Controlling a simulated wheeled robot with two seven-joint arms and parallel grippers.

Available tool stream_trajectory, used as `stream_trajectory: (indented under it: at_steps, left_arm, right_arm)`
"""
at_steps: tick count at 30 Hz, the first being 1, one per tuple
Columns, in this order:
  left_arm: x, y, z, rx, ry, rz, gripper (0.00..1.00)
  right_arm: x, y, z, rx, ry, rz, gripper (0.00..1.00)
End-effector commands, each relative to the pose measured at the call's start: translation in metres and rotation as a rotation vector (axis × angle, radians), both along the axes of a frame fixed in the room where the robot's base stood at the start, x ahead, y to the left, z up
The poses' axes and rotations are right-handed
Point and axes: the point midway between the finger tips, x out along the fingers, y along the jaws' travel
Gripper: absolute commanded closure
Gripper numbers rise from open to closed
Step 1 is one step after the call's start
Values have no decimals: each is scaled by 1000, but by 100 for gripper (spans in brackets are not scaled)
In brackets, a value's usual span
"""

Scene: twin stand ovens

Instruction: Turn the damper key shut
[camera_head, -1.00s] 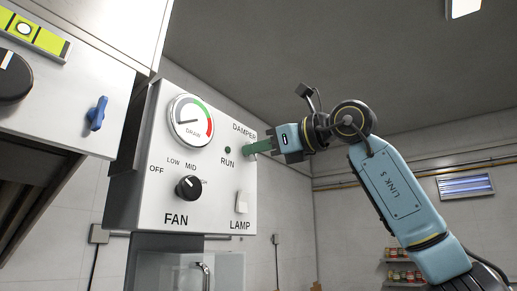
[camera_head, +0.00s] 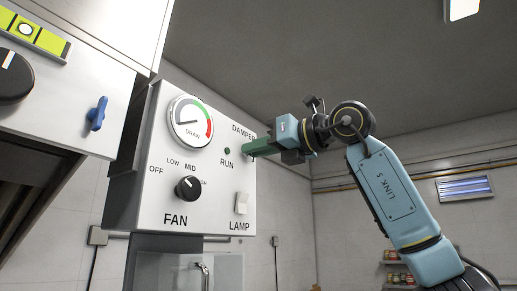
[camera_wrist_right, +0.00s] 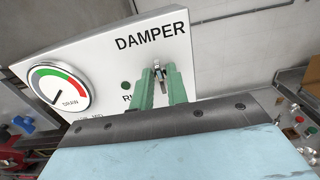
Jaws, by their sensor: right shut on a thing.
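The damper key (camera_wrist_right: 159,73) is a small metal piece under the word DAMPER on the white control panel, seen in the right wrist view. My right gripper (camera_wrist_right: 160,78) has its two green fingers on either side of the key, shut on it. In the head view the right gripper (camera_head: 252,149) reaches the panel's right edge from the right, and its fingers and body hide the key. The key's exact angle is hard to tell. My left gripper is not in view.
A blue handle (camera_head: 97,113) is on the unit at left.

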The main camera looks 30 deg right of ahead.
Motion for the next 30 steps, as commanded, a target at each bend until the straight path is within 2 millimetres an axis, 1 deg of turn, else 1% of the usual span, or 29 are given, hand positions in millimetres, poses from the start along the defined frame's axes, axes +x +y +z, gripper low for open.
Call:
stream_trajectory:
  at_steps: [6, 7, 11, 19, 22, 26, 30]
  left_arm:
    - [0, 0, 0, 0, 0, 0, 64]
    - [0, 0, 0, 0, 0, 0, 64]
    - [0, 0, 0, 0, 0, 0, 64]
    - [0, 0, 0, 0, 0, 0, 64]
    - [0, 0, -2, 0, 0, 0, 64]
    - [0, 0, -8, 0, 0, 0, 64]
    - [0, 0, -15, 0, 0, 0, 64]
  right_arm:
    - [-1, -1, 2, 2, -6, 0, 100]
    - [-1, -1, 2, 2, -6, 0, 80]
    - [-1, -1, 1, 2, -5, 0, 63]
    - [-1, -1, 1, 0, -3, 0, 63]
    - [-6, -3, 0, 0, -3, -1, 63]
    - [-24, -10, 0, 0, -5, 0, 63]
    - [-53, -22, -1, 1, -7, -1, 63]
